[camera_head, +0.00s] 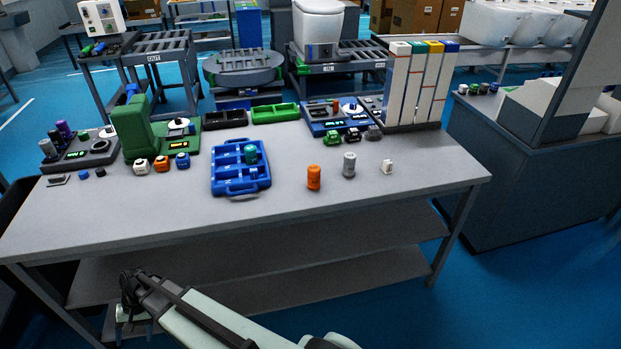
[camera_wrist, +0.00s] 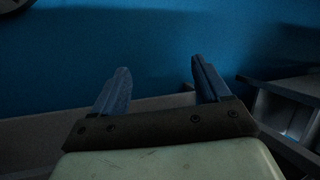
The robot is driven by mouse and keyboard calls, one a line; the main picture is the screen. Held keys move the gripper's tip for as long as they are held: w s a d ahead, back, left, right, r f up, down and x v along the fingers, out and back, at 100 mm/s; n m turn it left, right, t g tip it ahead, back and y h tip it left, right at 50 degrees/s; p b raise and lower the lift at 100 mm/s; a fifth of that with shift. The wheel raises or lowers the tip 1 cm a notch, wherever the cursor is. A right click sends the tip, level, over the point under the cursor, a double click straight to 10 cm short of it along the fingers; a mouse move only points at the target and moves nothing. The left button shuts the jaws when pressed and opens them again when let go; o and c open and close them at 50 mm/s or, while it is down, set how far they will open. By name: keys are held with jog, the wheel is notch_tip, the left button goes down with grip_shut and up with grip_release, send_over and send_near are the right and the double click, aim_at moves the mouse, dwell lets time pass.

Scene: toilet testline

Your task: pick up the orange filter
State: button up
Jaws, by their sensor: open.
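The orange filter (camera_head: 314,177) is a small orange cylinder standing upright on the grey table (camera_head: 400,192), near its front edge and right of the middle. My gripper (camera_head: 133,312) is low in front of the table's front edge, below the tabletop and well to the left of the filter. In the wrist view my gripper (camera_wrist: 158,88) shows two blue-grey fingers spread apart with nothing between them. The filter is not in the wrist view.
A grey cylinder (camera_head: 349,165) and a small white part (camera_head: 387,167) stand right of the filter. A blue tray (camera_head: 240,187) holding a teal cylinder (camera_head: 250,154) lies left of it. The tabletop's front edge is between my gripper and the filter.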

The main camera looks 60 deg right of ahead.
jog(key=w+r+m+t+y, duration=0.1)
jog(key=w+r+t+y, duration=0.1)
jog(key=w+r, duration=1)
jog(key=w+r+m+t+y, duration=0.15)
jog(key=w+r, duration=0.55)
jog(key=r, duration=0.9)
jog(key=w+d+r+t, duration=0.2)
jog(key=d+r, duration=0.3)
jog(key=s+d+r+m+h, duration=0.15)
jog(key=s+d, duration=0.35)
jog(key=d, duration=0.7)
jog(key=s+d+f+m+g+h, duration=0.15)
jog(key=s+d, duration=0.25)
jog(key=d, duration=0.8)
jog(key=s+d+r+m+h, duration=0.1)
jog(key=s+d+r+h, duration=0.3)
jog(key=d, duration=0.8)
jog(key=m+g+h, duration=0.2)
jog(key=m+g, duration=0.1)
jog(key=g, duration=0.1)
send_over(314, 179)
jog(key=w+d, duration=0.2)
jog(key=shift+s+a+r, duration=0.1)
jog(key=shift+a+r, duration=0.15)
jog(key=shift+s+d+m, duration=0.15)
jog(key=shift+s+m, duration=0.1)
jog(key=shift+s, duration=0.1)
jog(key=shift+s+f, duration=0.1)
jog(key=shift+f, duration=6.75)
